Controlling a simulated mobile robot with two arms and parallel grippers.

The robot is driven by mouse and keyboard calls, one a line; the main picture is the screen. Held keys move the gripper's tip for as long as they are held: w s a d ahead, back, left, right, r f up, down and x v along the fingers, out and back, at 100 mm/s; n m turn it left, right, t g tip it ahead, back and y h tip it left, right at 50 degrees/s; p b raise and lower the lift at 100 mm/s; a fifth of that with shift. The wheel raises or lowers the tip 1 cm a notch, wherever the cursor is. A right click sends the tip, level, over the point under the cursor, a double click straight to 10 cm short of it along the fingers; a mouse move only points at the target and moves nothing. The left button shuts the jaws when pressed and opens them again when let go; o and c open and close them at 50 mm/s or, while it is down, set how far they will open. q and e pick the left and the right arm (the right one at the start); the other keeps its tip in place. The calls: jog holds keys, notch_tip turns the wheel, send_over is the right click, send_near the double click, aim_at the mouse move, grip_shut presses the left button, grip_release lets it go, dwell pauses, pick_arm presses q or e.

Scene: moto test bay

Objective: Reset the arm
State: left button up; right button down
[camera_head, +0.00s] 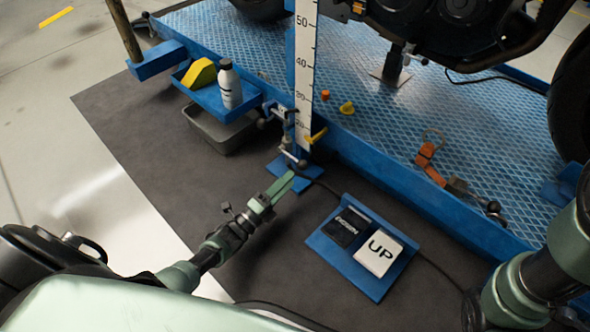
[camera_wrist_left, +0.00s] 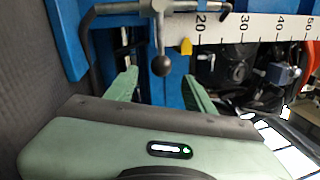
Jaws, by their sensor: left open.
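My left gripper (camera_head: 287,185) reaches in from the left over the dark mat. It is open and empty, its green fingers pointing toward the foot of the height scale. Both fingers also show spread apart in the left wrist view (camera_wrist_left: 160,88). A metal clamp screw with a dark ball-ended lever (camera_wrist_left: 162,64) lies just beyond the fingertips, apart from them as far as I can see. In the head view the clamp (camera_head: 290,130) sits at the base of the white scale (camera_head: 304,60). My right arm (camera_head: 530,285) shows at lower right; its gripper is out of view.
A blue plate with a black pedal and a white UP pedal (camera_head: 379,253) lies right of my left gripper. The blue lift platform (camera_head: 390,130) carries a motorcycle and an orange strap (camera_head: 428,165). A blue tray (camera_head: 215,98) with a bottle (camera_head: 229,85) hangs above a grey bin (camera_head: 215,132).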

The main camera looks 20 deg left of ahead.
pick_arm(q)
jog(key=shift+v, duration=1.1)
